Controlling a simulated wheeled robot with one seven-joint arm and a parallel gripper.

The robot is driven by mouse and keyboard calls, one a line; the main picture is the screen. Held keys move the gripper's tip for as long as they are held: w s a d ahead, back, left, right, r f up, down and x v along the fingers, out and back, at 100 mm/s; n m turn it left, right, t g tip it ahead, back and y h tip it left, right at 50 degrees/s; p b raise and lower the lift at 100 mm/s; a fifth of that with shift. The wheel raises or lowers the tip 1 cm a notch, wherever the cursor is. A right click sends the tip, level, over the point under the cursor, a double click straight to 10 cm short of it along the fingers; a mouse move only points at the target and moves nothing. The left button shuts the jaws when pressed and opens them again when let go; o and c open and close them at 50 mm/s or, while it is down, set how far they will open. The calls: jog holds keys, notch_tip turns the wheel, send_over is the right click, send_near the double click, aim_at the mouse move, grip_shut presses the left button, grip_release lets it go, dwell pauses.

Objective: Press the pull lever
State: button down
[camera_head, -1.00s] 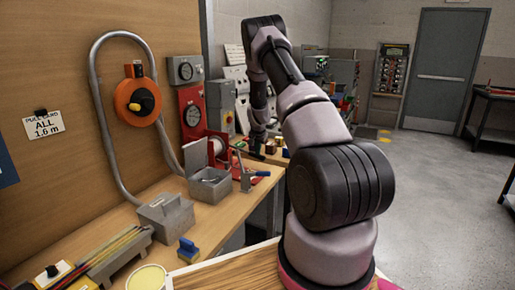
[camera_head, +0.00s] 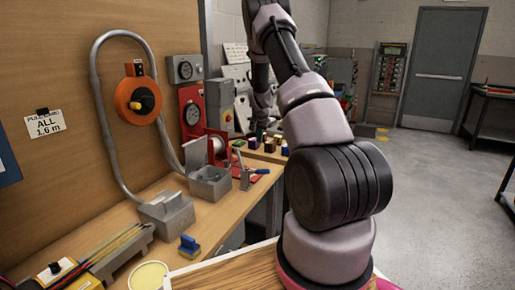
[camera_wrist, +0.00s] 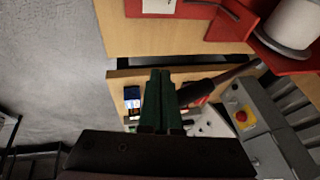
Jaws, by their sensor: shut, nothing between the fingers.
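My gripper (camera_wrist: 160,75) shows in the wrist view with its two green fingers together and nothing between them. A lever with a dark grip (camera_wrist: 203,90) and a grey rod lies just right of the fingers, partly behind them; I take it for the pull lever. Its rod runs up and right towards the red base (camera_wrist: 250,28) that holds a white spool (camera_wrist: 297,25). I cannot tell whether the fingers touch the lever. In the head view the red spool stand (camera_head: 217,146) is on the bench, and my gripper is small and dark beyond it.
A grey box with a red and yellow button (camera_wrist: 241,116) is right of the fingers. A small blue block (camera_wrist: 132,97) is at their left. Wooden bench edges and a dark gap lie ahead.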

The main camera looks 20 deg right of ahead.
jog(key=d+v, duration=0.1)
jog(key=v, duration=0.5)
jog(key=shift+s+a, duration=0.35)
jog(key=shift+s, duration=0.1)
jog(key=shift+r, duration=0.1)
jog(key=s+a+r+n+t+y, duration=0.1)
jog(key=s+a+r, duration=0.6)
jog(key=r, duration=0.4)
jog(key=s+a+r+n+t+y, duration=0.1)
jog(key=s+a+r, duration=0.6)
jog(key=r, duration=0.4)
jog(key=s+a+r+n, duration=0.1)
jog(key=s+a, duration=0.1)
jog(key=s, duration=0.7)
jog(key=s+a+r+n+y, duration=0.1)
jog(key=s+a+r+n, duration=0.1)
jog(key=s, duration=0.6)
jog(key=s+a+r+n, duration=0.1)
jog(key=s+a, duration=0.3)
jog(key=s, duration=0.5)
jog(key=shift+s+a+r+n+t+y, duration=0.3)
jog(key=shift+r+y, duration=0.1)
jog(key=shift+r, duration=0.25)
